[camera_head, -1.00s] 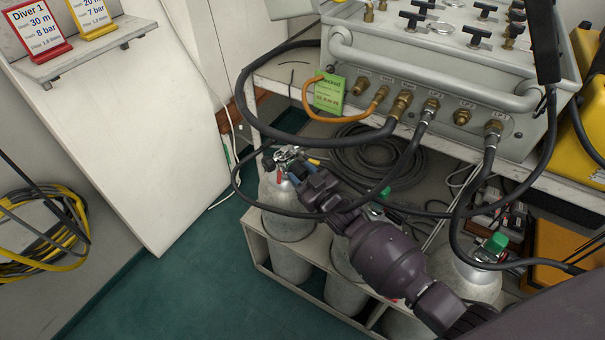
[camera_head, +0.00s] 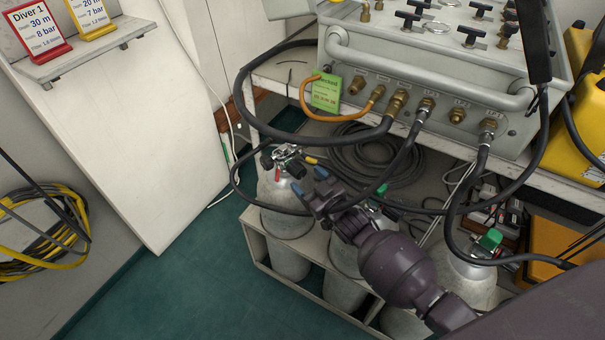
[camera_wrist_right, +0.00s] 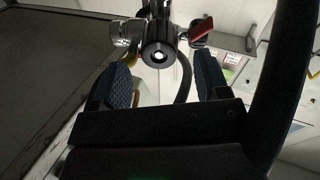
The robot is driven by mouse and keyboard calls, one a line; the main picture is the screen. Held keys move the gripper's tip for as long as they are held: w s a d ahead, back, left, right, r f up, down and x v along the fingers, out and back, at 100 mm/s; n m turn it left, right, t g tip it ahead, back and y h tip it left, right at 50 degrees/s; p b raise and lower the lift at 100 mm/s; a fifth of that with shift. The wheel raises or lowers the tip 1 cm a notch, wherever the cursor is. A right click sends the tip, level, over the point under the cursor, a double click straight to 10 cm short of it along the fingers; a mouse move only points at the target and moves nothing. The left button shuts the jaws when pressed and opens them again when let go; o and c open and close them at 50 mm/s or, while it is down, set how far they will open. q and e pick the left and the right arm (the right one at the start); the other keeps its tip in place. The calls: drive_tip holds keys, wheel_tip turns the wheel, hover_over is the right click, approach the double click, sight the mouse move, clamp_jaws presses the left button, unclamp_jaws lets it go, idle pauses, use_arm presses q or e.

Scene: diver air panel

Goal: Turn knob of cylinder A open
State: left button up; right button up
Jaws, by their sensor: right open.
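The leftmost grey cylinder (camera_head: 285,222) stands in the rack with a metal valve (camera_head: 287,152) on top. I take it as cylinder A; no letter is readable. A black round knob (camera_head: 297,169) on the valve faces my right gripper. In the right wrist view the knob (camera_wrist_right: 158,50) shows a bright centre, beyond and between the fingertips, with a red lever (camera_wrist_right: 201,31) to its right. My right gripper (camera_head: 312,183) is open and empty, just right of the valve and apart from the knob. Its blue finger pads (camera_wrist_right: 166,80) are spread wide. My left gripper is not seen.
Black hoses (camera_head: 236,92) loop closely around the cylinder tops. The air panel (camera_head: 430,80) stands on a white shelf above right. Other cylinders (camera_head: 470,280) stand to the right under my right arm. The green floor (camera_head: 190,285) at left is clear.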

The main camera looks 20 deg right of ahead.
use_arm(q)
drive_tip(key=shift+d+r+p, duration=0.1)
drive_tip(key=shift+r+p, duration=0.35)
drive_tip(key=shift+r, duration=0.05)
use_arm(e)
drive_tip(key=v, duration=0.7)
drive_tip(key=shift+s, duration=0.15)
drive_tip(key=s+d+r+m+g+h+p, duration=0.1)
drive_tip(key=s+d+m+g+h+p, duration=0.1)
drive_tip(key=s, duration=1.1)
drive_tip(key=s+d+r+m+g+h+p, duration=0.1)
drive_tip(key=s+d+m+g+h+p, duration=0.1)
drive_tip(key=s, duration=1.1)
drive_tip(key=shift+s+g+h+p, duration=0.45)
drive_tip(key=shift+g+p, duration=0.5)
drive_tip(key=shift+g, duration=0.25)
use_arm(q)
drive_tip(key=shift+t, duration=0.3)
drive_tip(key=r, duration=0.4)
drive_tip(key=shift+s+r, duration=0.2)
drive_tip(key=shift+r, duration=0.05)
use_arm(e)
drive_tip(key=shift+w+d+r, duration=0.1)
drive_tip(key=shift+c, duration=0.3)
